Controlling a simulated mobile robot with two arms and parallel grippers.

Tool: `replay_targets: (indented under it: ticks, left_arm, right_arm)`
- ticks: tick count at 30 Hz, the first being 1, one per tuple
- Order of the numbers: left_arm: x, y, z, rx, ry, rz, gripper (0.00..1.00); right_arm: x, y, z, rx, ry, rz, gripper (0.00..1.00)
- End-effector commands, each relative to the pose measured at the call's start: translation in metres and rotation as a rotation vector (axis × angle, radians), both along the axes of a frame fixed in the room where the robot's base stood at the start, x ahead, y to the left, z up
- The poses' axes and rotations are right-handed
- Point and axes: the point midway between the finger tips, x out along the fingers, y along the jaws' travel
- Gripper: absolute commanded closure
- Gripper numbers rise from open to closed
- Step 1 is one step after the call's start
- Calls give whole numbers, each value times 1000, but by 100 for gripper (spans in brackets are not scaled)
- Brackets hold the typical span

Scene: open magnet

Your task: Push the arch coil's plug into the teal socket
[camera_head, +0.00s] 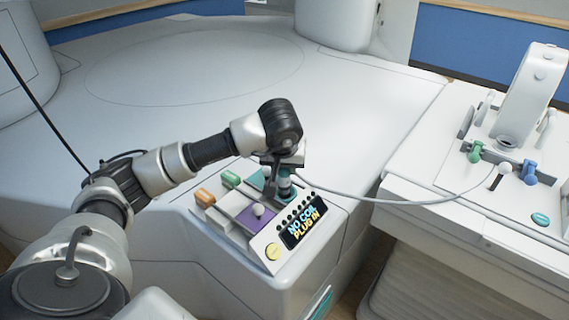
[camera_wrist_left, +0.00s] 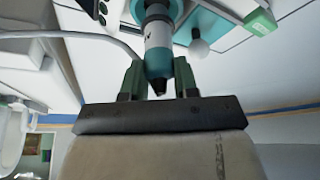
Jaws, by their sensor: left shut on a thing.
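My left gripper (camera_head: 284,170) is shut on the arch coil's plug (camera_head: 285,188), a white and teal cylinder, and points down at the console. In the left wrist view the gripper's two fingers (camera_wrist_left: 158,78) sit on either side of the plug (camera_wrist_left: 158,36). The teal socket (camera_head: 257,179) is on the console, under and beside the plug, partly hidden by the gripper. I cannot tell whether the plug's end is inside it. The arch coil (camera_head: 530,90) stands on the bed at right, and its grey cable (camera_head: 390,201) runs to the plug. My right gripper is not in view.
The console's display (camera_head: 304,229) reads "NO COIL PLUG IN". A purple patch with a white knob (camera_head: 258,210), a yellow button (camera_head: 272,252), and orange (camera_head: 204,197) and green (camera_head: 231,179) blocks are close by. The white surface behind is clear.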

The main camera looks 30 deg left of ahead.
Motion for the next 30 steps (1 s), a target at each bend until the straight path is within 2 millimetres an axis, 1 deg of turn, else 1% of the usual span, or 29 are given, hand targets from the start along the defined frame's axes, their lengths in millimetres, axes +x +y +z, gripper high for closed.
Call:
replay_targets:
  ticks: [30]
  left_arm:
    - [0,0,-21,0,-1,0,96]
  right_arm:
    - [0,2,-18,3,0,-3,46]
